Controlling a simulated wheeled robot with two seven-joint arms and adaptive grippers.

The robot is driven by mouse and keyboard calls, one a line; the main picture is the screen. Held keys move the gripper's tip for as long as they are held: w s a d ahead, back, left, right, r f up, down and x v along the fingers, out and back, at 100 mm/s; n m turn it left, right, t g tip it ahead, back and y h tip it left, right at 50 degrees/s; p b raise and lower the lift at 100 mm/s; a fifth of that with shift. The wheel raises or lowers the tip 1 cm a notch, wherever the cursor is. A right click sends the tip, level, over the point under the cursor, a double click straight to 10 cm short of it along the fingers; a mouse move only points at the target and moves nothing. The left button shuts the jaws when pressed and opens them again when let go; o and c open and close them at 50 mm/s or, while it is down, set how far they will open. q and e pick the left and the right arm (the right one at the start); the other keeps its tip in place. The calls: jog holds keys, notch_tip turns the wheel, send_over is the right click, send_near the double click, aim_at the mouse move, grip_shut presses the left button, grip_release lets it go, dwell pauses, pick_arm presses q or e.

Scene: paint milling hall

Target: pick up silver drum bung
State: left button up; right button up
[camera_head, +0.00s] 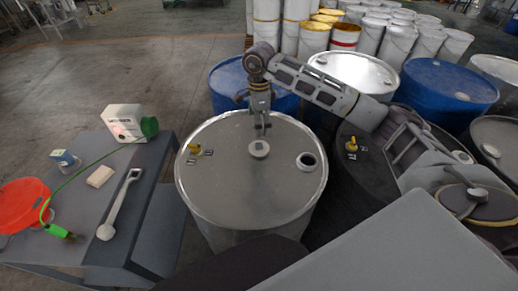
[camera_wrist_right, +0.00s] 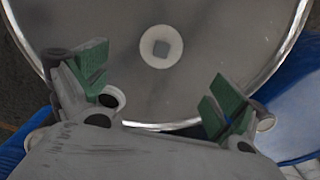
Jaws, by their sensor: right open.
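The silver drum bung (camera_head: 259,148) is a small round pale disc with a dark square recess. It lies on the top of the grey steel drum (camera_head: 235,190), near the middle of the far half. My right gripper (camera_head: 263,132) points down just above and behind it in the head view. In the right wrist view the bung (camera_wrist_right: 161,46) shows beyond the open, empty fingers (camera_wrist_right: 161,90) with green pads, centred between them sideways. The fingers look apart from it. My left gripper is not in view.
The drum top has an open bung hole (camera_head: 308,161) at right and a yellow fitting (camera_head: 194,148) at left. Blue drums (camera_head: 450,85) stand behind and to the right.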

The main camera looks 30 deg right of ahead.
aim_at(259, 145)
notch_tip(259, 145, down, 7)
jog(key=shift+r+p, duration=0.1)
jog(key=shift+p, duration=0.2)
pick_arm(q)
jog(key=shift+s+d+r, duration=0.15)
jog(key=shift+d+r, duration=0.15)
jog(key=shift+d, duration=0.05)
pick_arm(e)
jog(key=shift+f, duration=0.25)
jog(key=shift+f, duration=0.1)
